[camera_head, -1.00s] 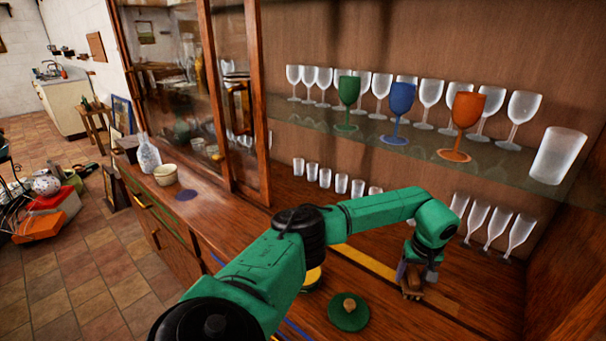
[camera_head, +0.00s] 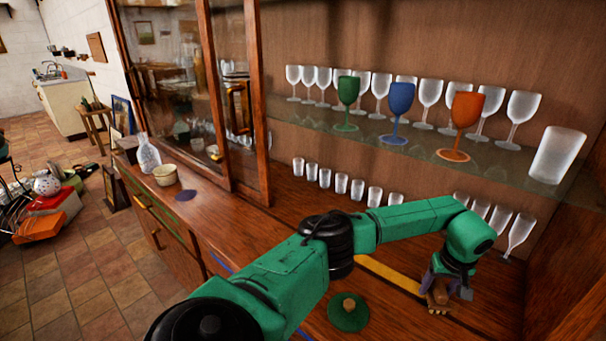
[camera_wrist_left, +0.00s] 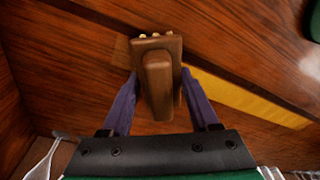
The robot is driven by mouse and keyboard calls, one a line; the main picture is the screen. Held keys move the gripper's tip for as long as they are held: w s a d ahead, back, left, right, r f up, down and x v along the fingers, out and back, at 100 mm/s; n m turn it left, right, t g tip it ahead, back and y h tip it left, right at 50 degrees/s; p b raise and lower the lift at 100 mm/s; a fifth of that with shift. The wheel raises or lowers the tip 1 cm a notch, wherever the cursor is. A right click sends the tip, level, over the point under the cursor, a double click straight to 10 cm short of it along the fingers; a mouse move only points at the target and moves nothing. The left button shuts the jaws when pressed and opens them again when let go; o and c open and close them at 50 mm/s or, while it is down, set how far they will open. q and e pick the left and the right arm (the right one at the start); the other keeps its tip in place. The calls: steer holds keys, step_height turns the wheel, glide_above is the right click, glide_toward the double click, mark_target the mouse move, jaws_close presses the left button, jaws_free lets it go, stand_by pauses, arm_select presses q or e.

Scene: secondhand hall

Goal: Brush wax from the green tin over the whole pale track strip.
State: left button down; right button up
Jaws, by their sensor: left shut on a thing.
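My left gripper (camera_head: 441,284) is shut on a brown wooden brush (camera_head: 438,298), low over the cabinet counter at the right. In the left wrist view the brush (camera_wrist_left: 158,85) sits between both purple fingers, its pale bristle tufts at the far edge. The track strip (camera_head: 390,273) shows yellow left of the brush. In the wrist view the strip (camera_wrist_left: 245,101) is yellow to the right of the brush and plain brown just left of it. Whether the bristles touch it is unclear.
A glass shelf (camera_head: 350,127) above holds clear goblets, coloured goblets and a tumbler (camera_head: 556,155). Small glasses (camera_head: 357,189) and flutes (camera_head: 520,234) stand along the back below, close to my arm. A white bowl (camera_head: 166,175) and vase (camera_head: 148,153) are at the far left.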

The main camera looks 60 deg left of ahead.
mark_target(458, 309)
arm_select(q)
steer(key=shift+w+d, duration=0.25)
steer(key=shift+d, duration=0.55)
steer(key=shift+w+d, duration=0.25)
steer(key=shift+d, duration=0.5)
steer(key=shift+w+d, duration=0.3)
steer(key=shift+d, duration=0.4)
steer(key=shift+w+d, duration=0.25)
steer(key=shift+d, duration=0.5)
steer(key=shift+s+a, duration=0.3)
steer(key=shift+a, duration=0.45)
steer(key=shift+s+a, duration=0.25)
steer(key=shift+a, duration=0.5)
steer(key=shift+s+a, duration=0.3)
steer(key=shift+a, duration=0.45)
steer(key=shift+s+a, duration=0.25)
steer(key=shift+a, duration=0.45)
steer(key=shift+s+a, duration=0.2)
steer(key=shift+a, duration=0.55)
steer(key=shift+s+a, duration=0.25)
steer(key=shift+a, duration=0.45)
